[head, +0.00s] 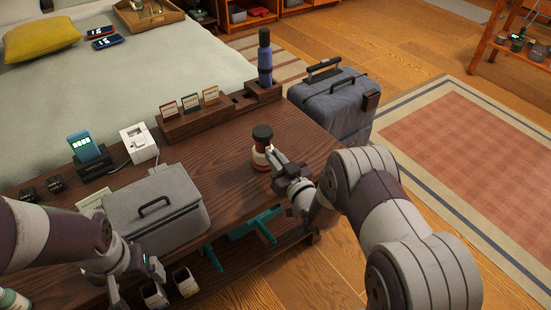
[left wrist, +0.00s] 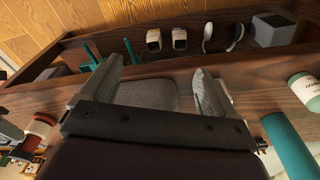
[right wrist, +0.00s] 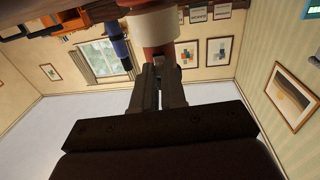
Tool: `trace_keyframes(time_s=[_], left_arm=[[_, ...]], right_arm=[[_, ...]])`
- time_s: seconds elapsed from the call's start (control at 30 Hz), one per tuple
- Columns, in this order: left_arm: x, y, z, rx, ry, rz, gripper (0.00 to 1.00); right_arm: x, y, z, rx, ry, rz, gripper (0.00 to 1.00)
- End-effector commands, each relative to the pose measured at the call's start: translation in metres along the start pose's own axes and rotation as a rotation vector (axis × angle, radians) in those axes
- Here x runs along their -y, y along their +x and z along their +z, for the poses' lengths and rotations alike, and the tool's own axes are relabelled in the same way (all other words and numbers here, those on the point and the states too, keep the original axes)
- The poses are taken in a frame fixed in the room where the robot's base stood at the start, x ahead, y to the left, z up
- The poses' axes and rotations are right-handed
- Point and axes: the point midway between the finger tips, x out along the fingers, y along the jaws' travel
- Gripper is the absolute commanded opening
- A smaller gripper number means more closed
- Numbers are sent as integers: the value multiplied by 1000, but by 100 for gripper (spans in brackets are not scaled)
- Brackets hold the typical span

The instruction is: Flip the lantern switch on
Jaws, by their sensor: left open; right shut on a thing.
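The lantern (head: 262,135) stands upright on the dark wooden bench, with a dark top, a pale band and a copper-brown body. My right gripper (head: 271,157) reaches it from the right, fingertips at its side. In the right wrist view the fingers (right wrist: 158,72) are closed together on a small grey part, apparently the switch, below the white band of the lantern (right wrist: 153,28). Its on or off position cannot be told. The lantern also shows in the left wrist view (left wrist: 40,128). My left gripper (left wrist: 153,85) is open and empty, low at the bench's front edge.
A grey case (head: 158,212) with a handle stands on the bench between my arms. A card holder (head: 190,118), a white device (head: 138,143) and a blue bottle (head: 265,62) stand along the back. A suitcase (head: 334,100) is beyond the bench. Teal hangers (head: 255,222) lie below.

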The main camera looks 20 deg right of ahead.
Motion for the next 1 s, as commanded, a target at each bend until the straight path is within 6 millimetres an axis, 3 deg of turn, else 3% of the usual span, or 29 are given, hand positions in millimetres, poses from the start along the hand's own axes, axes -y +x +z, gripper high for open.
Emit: trace_keyframes(time_s=[0.2,0.4,0.63,0.67,0.73,1.0], left_arm=[[0,-2,0,0,0,0,89],[0,-24,-3,0,0,0,89],[0,-20,-2,0,0,0,89],[0,-20,-2,0,0,0,89],[0,-20,-2,0,0,0,89],[0,-20,-2,0,0,0,89]], right_arm=[[0,0,-2,0,0,0,0],[0,0,-25,1,0,0,0],[0,0,-22,-1,0,0,0],[0,0,-22,-1,0,0,18],[0,0,-22,-1,0,0,41],[0,0,-22,0,0,0,42]])
